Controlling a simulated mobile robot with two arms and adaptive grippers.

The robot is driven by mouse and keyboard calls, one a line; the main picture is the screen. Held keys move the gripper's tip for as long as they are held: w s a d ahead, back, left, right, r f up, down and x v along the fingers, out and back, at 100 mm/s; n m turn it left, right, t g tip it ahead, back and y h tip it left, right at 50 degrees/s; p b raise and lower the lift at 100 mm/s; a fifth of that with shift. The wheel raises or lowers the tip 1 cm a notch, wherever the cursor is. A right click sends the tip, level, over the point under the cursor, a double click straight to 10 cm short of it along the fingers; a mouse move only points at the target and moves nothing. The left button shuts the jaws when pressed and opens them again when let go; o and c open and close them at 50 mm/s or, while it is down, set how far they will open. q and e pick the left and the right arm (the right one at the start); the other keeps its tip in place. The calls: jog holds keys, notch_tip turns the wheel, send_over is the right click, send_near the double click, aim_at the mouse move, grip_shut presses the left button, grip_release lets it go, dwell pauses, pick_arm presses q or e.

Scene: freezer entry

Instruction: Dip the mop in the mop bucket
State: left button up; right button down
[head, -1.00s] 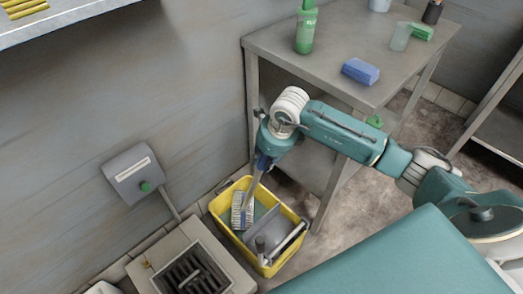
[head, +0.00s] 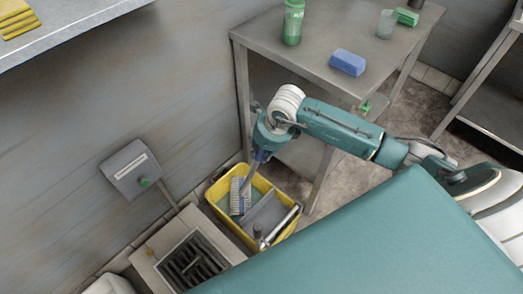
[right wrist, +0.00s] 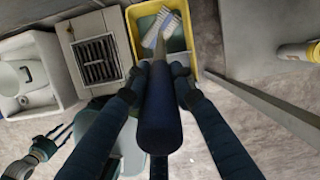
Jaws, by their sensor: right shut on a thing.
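The yellow mop bucket (head: 223,221) stands on the floor beside the wall, with greenish water in one compartment and a grey wringer in the other. My right gripper (head: 262,154) is above its back edge, shut on the mop's dark blue handle (right wrist: 158,112). The white-and-blue striped mop head (head: 238,196) shows inside the bucket's outline, over the water compartment; I cannot tell how deep it sits. The bucket (right wrist: 133,22) and mop head also show in the right wrist view. My left gripper (right wrist: 64,132) shows at lower left there, fingers apart and empty.
A floor drain grate (head: 193,264) lies left of the bucket, below a grey wall box (head: 130,170) with a green button. A metal table (head: 318,78) stands behind right, bearing a blue sponge (head: 347,62) and a green bottle (head: 292,24). Its leg is close to the bucket.

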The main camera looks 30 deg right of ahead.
notch_tip(320, 180, up, 13)
jog(key=p, duration=1)
jog(key=shift+w+f+p, duration=0.1)
jog(key=shift+f+p, duration=0.1)
jog(key=shift+p, duration=0.1)
